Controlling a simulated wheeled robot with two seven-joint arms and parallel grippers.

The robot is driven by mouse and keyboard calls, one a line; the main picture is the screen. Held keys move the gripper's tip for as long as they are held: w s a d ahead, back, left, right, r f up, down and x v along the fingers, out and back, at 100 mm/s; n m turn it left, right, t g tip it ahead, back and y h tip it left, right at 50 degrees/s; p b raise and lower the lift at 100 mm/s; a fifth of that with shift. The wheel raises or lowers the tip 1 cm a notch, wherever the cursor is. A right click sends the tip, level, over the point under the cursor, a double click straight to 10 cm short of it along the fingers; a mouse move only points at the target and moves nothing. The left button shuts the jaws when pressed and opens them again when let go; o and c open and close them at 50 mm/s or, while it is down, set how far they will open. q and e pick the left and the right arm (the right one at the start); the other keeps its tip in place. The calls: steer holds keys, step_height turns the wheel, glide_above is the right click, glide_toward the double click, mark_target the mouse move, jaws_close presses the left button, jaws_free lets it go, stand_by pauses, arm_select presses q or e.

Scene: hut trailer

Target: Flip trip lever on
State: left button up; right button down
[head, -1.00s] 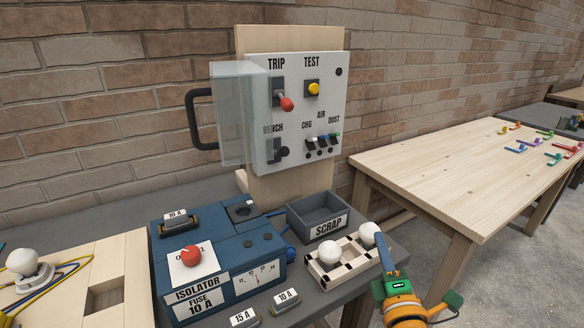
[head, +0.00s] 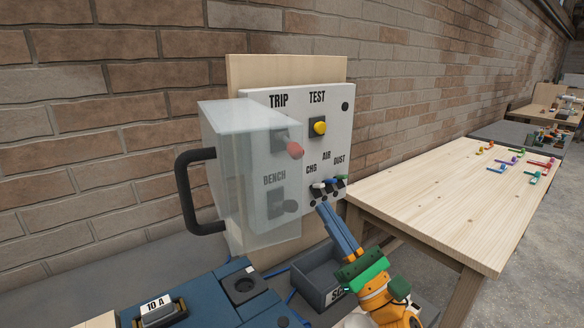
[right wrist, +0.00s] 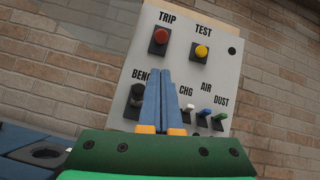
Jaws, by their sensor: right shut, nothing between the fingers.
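The trip lever has a red knob (head: 295,150) under the TRIP label on the white panel (head: 345,125). In the head view the knob shows tinted through the clear cover (head: 225,125), which has a black handle (head: 184,190) at its left. The red knob (right wrist: 161,34) shows unobstructed in the right wrist view, above my fingers. My right gripper (head: 325,208) is shut and empty, its blue fingers pointing up at the panel's lower part, below the small switches. In the right wrist view, its fingertips (right wrist: 160,72) appear below the trip lever. My left gripper is out of view.
A yellow TEST button (head: 319,128) sits right of the trip lever. The BENCH lever (head: 290,207) is below it, seen through the cover. Small CHG, AIR and DUST switches (head: 330,184) are near my fingers. A grey scrap bin (head: 305,270) and blue isolator box (head: 205,295) stand below.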

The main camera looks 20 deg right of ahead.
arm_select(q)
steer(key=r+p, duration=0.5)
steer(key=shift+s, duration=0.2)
arm_select(e)
steer(key=x, duration=1)
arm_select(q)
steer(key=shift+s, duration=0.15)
